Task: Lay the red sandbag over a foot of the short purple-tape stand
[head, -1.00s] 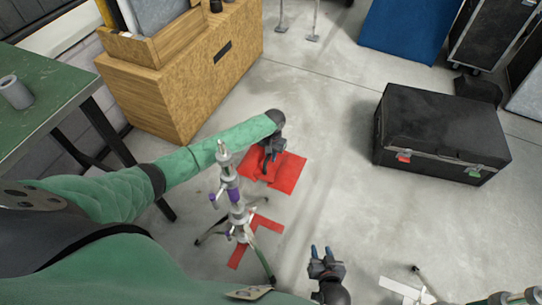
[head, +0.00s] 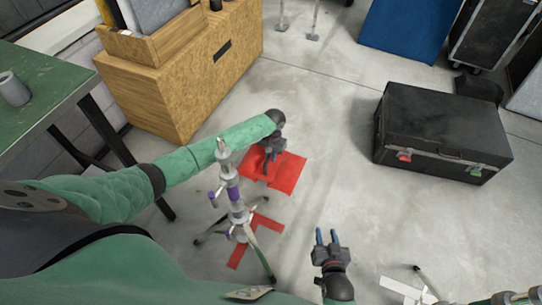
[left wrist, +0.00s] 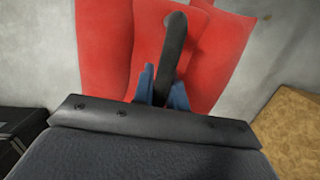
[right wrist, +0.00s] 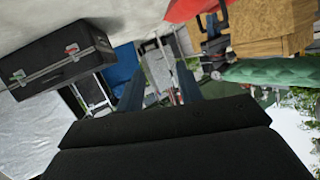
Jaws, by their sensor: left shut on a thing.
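The red sandbag (head: 286,173) lies behind the short stand in the head view. In the left wrist view the sandbag (left wrist: 105,50) shows two red halves with a dark strap handle (left wrist: 174,48) between them. My left gripper (head: 268,166) is over it, with its blue fingers (left wrist: 162,88) shut on the handle. The short stand with purple tape (head: 234,194) stands upright on spread feet, in front of the left forearm. A red tape mark (head: 264,222) is on the floor under it. My right gripper (head: 326,238) is open and empty, right of the stand.
A green table (head: 40,105) and a wooden cabinet (head: 185,85) stand at the left. A black case (head: 440,135) is at the right. Another stand's foot and a white tape mark (head: 402,289) are at the lower right. Floor between sandbag and case is clear.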

